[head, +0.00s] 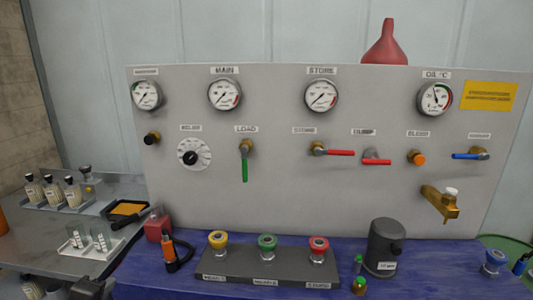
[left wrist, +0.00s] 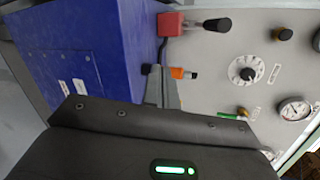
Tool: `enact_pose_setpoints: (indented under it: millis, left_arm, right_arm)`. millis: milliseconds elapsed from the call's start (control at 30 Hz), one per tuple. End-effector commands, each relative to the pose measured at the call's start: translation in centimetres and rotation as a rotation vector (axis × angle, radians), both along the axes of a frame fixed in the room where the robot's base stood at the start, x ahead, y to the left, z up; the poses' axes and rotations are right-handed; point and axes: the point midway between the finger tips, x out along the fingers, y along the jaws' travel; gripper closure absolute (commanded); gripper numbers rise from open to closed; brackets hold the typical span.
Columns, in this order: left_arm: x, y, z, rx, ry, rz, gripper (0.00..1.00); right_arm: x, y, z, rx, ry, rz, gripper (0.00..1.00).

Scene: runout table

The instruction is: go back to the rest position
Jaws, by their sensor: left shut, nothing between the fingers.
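My left gripper (head: 90,288) shows only in part, as a dark shape at the bottom left edge of the head view, in front of the grey side table. In the left wrist view the grey fingers of my left gripper (left wrist: 162,88) are together with nothing between them, in front of the blue table and grey panel. My right gripper is in neither view.
A grey panel (head: 290,200) with gauges and valve handles stands behind the blue table (head: 200,290). On it are a block with yellow, green and red fittings (head: 265,262) and a dark canister (head: 384,247). Bottles (head: 53,190) and a black tray (head: 126,211) crowd the side table.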

Motion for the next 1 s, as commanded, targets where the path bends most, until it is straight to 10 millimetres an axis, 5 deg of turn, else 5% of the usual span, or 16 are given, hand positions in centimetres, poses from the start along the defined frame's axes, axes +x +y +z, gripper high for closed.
enact_pose_setpoints:
  millis: [100,233,400,633,1000]
  left_arm:
    - [-4.5,-2.9,-8.4,-0.388,0.145,0.22,1.0]
    - [-9.9,-6.4,-14.8,-0.723,0.284,0.488,1.0]
    - [-15.9,-10.7,-19.6,-1.006,0.422,0.784,1.0]
    - [-22.8,-16.2,-22.9,-1.255,0.572,1.146,1.0]
    - [-21.1,-16.3,-37.1,-1.21,0.613,1.176,1.0]
  right_arm:
    - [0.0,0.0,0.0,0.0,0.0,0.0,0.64]
    - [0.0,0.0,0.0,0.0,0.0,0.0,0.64]
    - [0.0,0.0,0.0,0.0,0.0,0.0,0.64]
    - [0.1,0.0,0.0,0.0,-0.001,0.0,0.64]
    - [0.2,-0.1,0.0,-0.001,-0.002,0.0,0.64]
